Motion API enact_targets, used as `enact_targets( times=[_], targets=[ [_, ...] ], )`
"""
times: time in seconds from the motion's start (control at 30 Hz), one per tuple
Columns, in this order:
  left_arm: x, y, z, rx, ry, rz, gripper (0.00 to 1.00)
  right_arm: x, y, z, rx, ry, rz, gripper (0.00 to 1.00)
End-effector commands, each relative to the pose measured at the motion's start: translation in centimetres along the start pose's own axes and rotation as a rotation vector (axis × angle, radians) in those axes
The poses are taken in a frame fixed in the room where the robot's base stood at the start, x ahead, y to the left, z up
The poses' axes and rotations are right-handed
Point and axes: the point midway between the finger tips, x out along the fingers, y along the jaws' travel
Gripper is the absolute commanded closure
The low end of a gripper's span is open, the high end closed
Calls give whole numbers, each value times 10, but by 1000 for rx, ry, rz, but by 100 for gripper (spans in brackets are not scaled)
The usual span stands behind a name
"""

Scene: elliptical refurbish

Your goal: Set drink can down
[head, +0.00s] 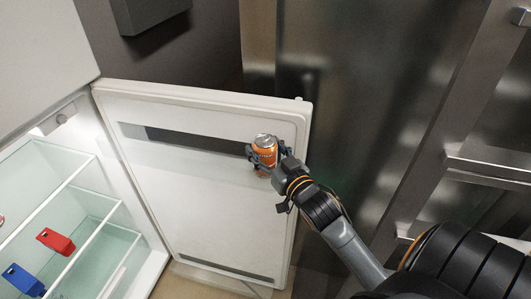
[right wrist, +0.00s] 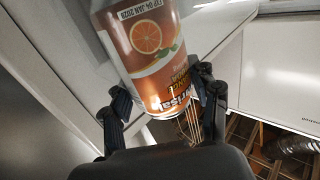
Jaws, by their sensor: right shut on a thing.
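An orange drink can (head: 264,152) with a silver top is held in front of the inner face of the open fridge door (head: 200,190). My right gripper (head: 268,158) is shut around the can, a finger on each side of it. In the right wrist view the can (right wrist: 150,50), with an orange-slice picture, sits between the dark fingers of my right gripper (right wrist: 163,100). Whether the can touches the door cannot be told. My left gripper is not in view.
A dark steel cabinet front (head: 340,110) stands behind the door. Metal shelves (head: 490,160) are at the right.

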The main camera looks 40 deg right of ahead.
Motion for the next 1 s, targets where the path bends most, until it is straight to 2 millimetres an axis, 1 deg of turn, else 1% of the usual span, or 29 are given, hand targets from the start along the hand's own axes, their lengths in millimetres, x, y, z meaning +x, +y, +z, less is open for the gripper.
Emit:
enact_targets(
  times=[0.03, 0.13, 0.47, 0.5, 0.57, 0.6, 0.87, 0.97, 1.0],
  targets=[
    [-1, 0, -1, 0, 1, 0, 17, 0, 0, 6, 2, 1, 0, 93],
    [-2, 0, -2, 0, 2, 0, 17, 0, 0, 14, 0, 3, 0, 93],
    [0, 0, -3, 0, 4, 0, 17, 0, 0, 17, 0, 4, -1, 93],
    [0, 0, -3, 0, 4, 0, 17, 0, 0, 18, 0, 1, 0, 34],
    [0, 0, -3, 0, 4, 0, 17, 0, 0, 17, 0, 1, 0, 22],
    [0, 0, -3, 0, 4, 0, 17, 0, 0, 17, 0, 1, 0, 17],
    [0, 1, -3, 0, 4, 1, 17, 0, 0, 17, 0, 1, 0, 17],
    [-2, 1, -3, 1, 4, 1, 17, 0, 0, 14, 0, 2, 0, 17],
    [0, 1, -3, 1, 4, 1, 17, -3, 0, 17, 0, 0, 0, 17]
  ],
)
